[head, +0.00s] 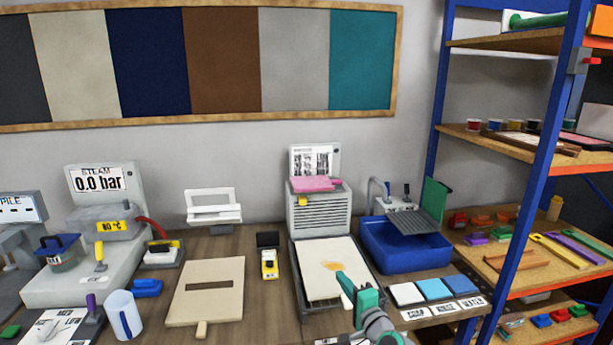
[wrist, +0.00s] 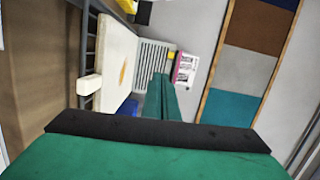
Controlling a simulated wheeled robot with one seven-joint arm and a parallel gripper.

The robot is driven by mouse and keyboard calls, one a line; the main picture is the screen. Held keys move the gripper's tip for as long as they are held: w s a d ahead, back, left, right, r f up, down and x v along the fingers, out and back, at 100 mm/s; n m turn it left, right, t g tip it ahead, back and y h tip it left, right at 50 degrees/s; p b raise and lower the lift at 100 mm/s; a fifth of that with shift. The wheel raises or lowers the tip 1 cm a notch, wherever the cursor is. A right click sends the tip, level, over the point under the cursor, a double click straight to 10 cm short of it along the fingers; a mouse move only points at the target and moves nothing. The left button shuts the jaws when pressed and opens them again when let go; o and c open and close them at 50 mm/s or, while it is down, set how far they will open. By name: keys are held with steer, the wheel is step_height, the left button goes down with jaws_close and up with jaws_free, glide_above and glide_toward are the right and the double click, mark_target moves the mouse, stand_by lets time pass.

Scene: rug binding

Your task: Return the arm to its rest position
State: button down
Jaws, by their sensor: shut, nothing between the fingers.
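My gripper (head: 350,288) is at the lower middle of the head view, in front of the right part of a white panel. Its green fingers are shut with nothing between them. In the wrist view the closed fingers (wrist: 161,98) point towards the vented unit and the wall. The white panel (head: 322,262) lies on a dark frame and has a small orange stain. It also shows in the wrist view (wrist: 115,55), left of the fingers. My forearm runs out of the bottom of the head view.
A blue basin (head: 405,250) stands right of the gripper, with white and blue pads (head: 433,289) in front. A vented unit (head: 318,213) stands behind the panel. A wooden board (head: 207,290) lies to the left. A blue-posted shelf (head: 550,150) bounds the right side.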

steer(key=s+f+h, duration=0.2)
steer(key=s+f, duration=0.4)
steer(key=f, duration=0.5)
steer(key=s+a+f+n+g+h, duration=0.1)
steer(key=s+a+f+n+h, duration=0.1)
steer(key=s+f, duration=0.75)
steer(key=s+a+f+n+g+h, duration=0.1)
steer(key=s+f+n+h, duration=0.1)
steer(key=s+f, duration=0.8)
steer(key=s+a+r+n, duration=0.2)
steer(key=s+r+n, duration=0.1)
steer(key=s, duration=0.8)
steer(key=s+a+r+n, duration=0.3)
steer(key=s+r, duration=0.3)
steer(key=s, duration=0.6)
steer(key=s+a+r+n, duration=0.2)
steer(key=s+r+n, duration=0.1)
steer(key=s, duration=0.9)
steer(key=shift+a+r+t, duration=0.3)
steer(key=shift+r+t, duration=0.1)
steer(key=shift+r, duration=0.5)
